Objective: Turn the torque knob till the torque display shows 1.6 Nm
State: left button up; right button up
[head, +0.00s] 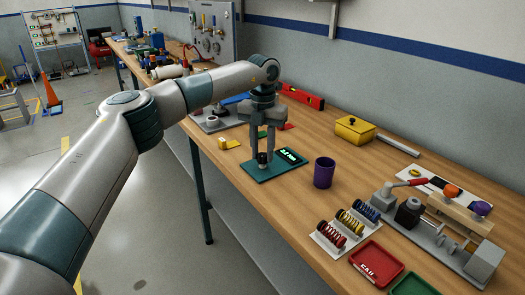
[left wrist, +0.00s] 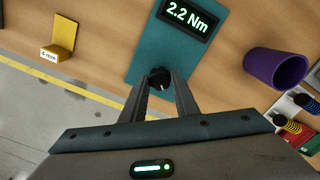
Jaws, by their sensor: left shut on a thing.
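The torque knob (left wrist: 159,78) is a small black knob with a light mark, on a teal plate (left wrist: 147,43). The torque display (left wrist: 188,17) on the same plate reads 2.2 Nm in the left wrist view. In the head view the plate (head: 268,174) lies near the table's front edge, with the display (head: 289,155) at its back right. My left gripper (head: 262,160) points down over the plate and is shut on the knob, one finger on each side; its fingers also show in the left wrist view (left wrist: 161,85). My right gripper is not in view.
A purple cup (head: 324,172) stands just right of the plate. A yellow bracket (head: 229,143) is to its left. Colored springs (head: 345,222), a red tray (head: 378,264) and a grey fixture (head: 440,243) are at the front right. A yellow box (head: 355,131) stands near the wall.

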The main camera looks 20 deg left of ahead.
aim_at(263, 155)
pick_arm(q)
jog(key=shift+n, duration=0.5)
jog(key=o, duration=1.1)
jog(key=shift+c, duration=0.2)
jog(key=shift+r, duration=0.15)
jog(key=shift+r, duration=0.7)
notch_tip(263, 155, up, 16)
jog(key=shift+f+b, duration=0.15)
jog(key=shift+b, duration=0.25)
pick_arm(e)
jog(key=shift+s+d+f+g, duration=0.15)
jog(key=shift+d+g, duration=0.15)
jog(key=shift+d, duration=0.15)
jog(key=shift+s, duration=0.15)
